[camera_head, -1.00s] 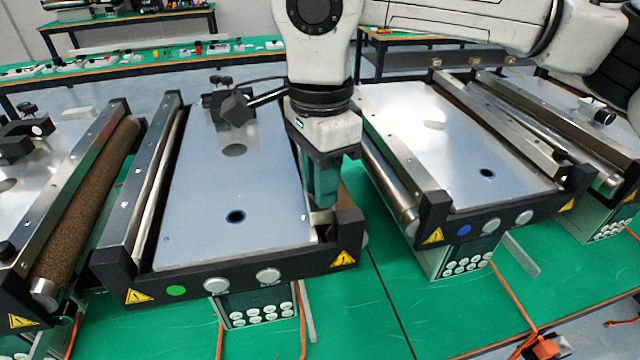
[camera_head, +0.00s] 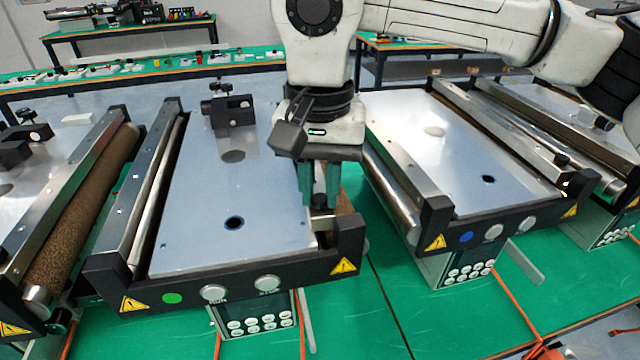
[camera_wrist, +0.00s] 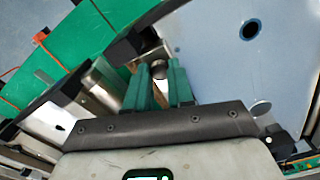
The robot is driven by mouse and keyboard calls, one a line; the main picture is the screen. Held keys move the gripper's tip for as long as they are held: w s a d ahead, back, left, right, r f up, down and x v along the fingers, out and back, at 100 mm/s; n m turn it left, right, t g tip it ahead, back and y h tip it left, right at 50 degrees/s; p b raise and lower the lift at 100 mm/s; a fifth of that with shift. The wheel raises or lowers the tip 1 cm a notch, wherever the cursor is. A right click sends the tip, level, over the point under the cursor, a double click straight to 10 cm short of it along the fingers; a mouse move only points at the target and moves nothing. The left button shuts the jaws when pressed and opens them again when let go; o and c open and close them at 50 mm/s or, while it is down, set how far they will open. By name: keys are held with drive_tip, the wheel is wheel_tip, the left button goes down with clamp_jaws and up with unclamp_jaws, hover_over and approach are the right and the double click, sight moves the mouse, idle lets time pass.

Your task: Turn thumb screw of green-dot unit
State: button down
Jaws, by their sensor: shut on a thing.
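The green-dot unit (camera_head: 235,175) is the mini conveyor left of centre in the head view, with a green dot (camera_head: 172,298) on its dark front frame. My gripper (camera_head: 319,198) points down at its right side, near the front right corner. The thumb screw (camera_wrist: 158,69) shows in the wrist view as a dark round knob between my green fingertips (camera_wrist: 157,75). The fingers are shut on it. In the head view the fingers and wrist cover most of the screw.
A blue-dot conveyor (camera_head: 467,238) stands to the right, across a narrow gap from my gripper. A brown-roller conveyor (camera_head: 75,220) stands at the left. The dark front corner block (camera_head: 350,228) is close to my fingers. Orange cables (camera_head: 515,310) lie on the green table.

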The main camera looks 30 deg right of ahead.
sight(321, 197)
drive_tip(key=shift+n, duration=1.9)
drive_tip(key=c, duration=1)
unclamp_jaws()
wheel_tip(321, 197, up, 11)
drive_tip(key=shift+f, duration=0.1)
